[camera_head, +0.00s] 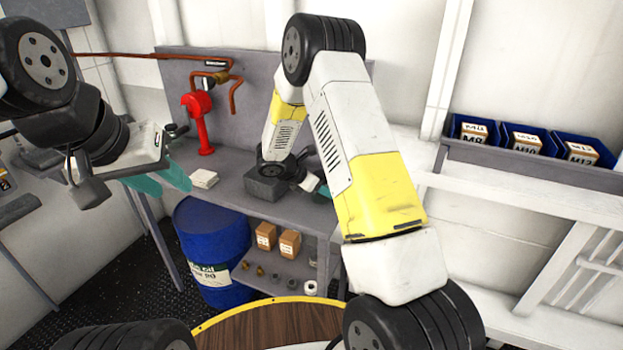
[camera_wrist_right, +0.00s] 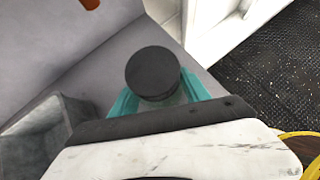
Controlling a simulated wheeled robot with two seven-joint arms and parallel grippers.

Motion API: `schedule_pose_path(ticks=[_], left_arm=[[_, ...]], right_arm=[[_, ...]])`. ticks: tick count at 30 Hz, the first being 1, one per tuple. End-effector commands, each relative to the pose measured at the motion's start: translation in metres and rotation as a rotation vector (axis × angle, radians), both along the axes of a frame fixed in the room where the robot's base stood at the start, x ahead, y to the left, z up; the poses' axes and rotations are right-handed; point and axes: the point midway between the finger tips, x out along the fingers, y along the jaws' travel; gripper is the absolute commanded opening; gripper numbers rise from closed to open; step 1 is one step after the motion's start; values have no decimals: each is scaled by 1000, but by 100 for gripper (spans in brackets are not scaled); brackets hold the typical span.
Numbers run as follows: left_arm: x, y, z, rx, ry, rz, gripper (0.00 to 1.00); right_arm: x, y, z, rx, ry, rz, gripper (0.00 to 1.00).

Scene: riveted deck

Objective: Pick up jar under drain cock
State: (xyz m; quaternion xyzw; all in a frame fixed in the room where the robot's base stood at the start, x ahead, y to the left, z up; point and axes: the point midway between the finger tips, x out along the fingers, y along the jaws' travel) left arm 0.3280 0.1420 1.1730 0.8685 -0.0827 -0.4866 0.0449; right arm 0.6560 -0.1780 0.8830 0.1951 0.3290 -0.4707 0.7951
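The jar shows in the right wrist view as a round black lid (camera_wrist_right: 152,72) over a clear body that is mostly hidden. My right gripper (camera_wrist_right: 160,100) has its teal fingers on either side of the jar, close below the lid. I cannot tell whether they press on it. In the head view the right gripper (camera_head: 322,188) is mostly hidden behind my right arm, low over the workbench, and I cannot make out the jar there. My left gripper (camera_head: 160,181) is empty, teal fingers apart, left of the workbench. A copper pipe (camera_head: 237,100) with a valve (camera_head: 215,79) runs along the back panel.
A blue drum (camera_head: 212,245) stands below.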

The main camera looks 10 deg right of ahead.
Motion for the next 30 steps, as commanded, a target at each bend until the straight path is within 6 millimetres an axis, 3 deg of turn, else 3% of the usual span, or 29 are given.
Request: schedule_pose_path(ticks=[1,6,17,25,30], left_arm=[[0,0,0,0,0,0,36],[0,0,0,0,0,0,36],[0,0,0,0,0,0,36],[0,0,0,0,0,0,36],[0,0,0,0,0,0,36]], right_arm=[[0,0,0,0,0,0,42],[0,0,0,0,0,0,9],[0,0,5,0,-2,0,8],[1,0,37,0,-4,-1,8],[-22,30,39,0,1,6,8]])
